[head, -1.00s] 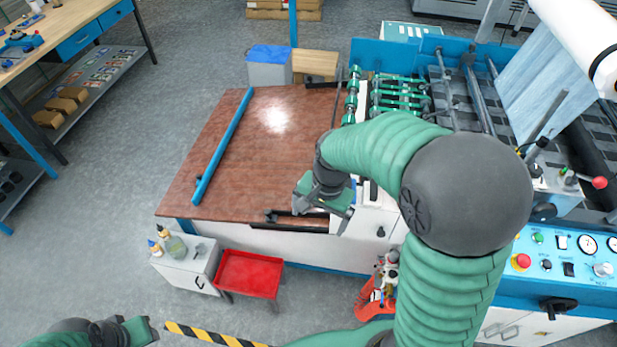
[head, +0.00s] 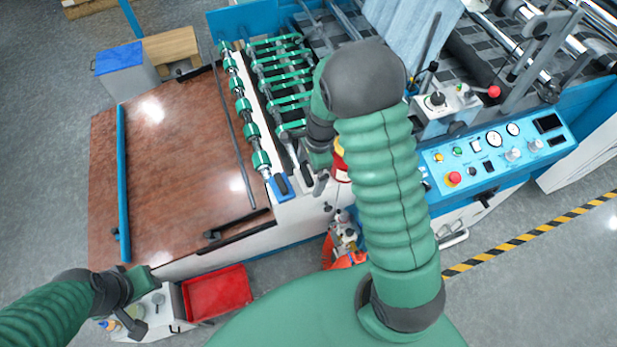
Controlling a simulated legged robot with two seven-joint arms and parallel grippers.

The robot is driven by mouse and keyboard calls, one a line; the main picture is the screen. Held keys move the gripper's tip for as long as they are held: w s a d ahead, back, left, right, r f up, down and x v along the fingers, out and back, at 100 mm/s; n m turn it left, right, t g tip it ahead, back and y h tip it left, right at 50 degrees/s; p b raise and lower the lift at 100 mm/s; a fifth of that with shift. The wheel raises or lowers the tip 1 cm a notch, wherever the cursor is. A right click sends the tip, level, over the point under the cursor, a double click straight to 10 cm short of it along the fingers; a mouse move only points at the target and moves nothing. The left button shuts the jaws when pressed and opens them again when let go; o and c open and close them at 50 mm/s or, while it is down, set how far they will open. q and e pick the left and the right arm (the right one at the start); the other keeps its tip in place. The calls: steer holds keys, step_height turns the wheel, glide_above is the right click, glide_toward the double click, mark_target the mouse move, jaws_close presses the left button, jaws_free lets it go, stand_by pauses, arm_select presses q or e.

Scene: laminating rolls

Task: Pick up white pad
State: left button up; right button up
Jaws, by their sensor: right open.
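I cannot make out a white pad for certain in the head view. My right gripper (head: 316,182) is open beside the front end of the machine's green rollers, and my green arm hides part of the machine behind it. A small red, yellow and white object (head: 341,160) shows just right of this gripper, partly hidden by my arm; I cannot tell what it is. My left gripper (head: 150,288) is at the lower left, above a small white cabinet (head: 160,312); its jaw gap is not clear.
The brown table (head: 170,190) left of the rollers is mostly clear, with a blue bar (head: 122,185) along its left side. A red tray (head: 217,292) stands below its front edge. A blue control panel (head: 495,150) with dials is at the right. A blue-topped bin (head: 122,65) stands behind.

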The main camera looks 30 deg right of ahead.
mark_target(307, 172)
steer(key=f, duration=0.1)
steer(key=w+f, duration=0.1)
steer(key=f, duration=0.1)
steer(key=shift+w+a+f, duration=0.1)
steer(key=shift+w+a, duration=0.05)
steer(key=shift+w, duration=0.05)
steer(key=shift+s+a+r, duration=0.1)
steer(key=shift+s+r, duration=0.15)
steer(key=shift+s, duration=0.15)
steer(key=c, duration=1.4)
arm_select(q)
steer(key=shift+w+r, duration=0.1)
steer(key=shift+w, duration=0.2)
arm_select(e)
steer(key=shift+w, duration=0.1)
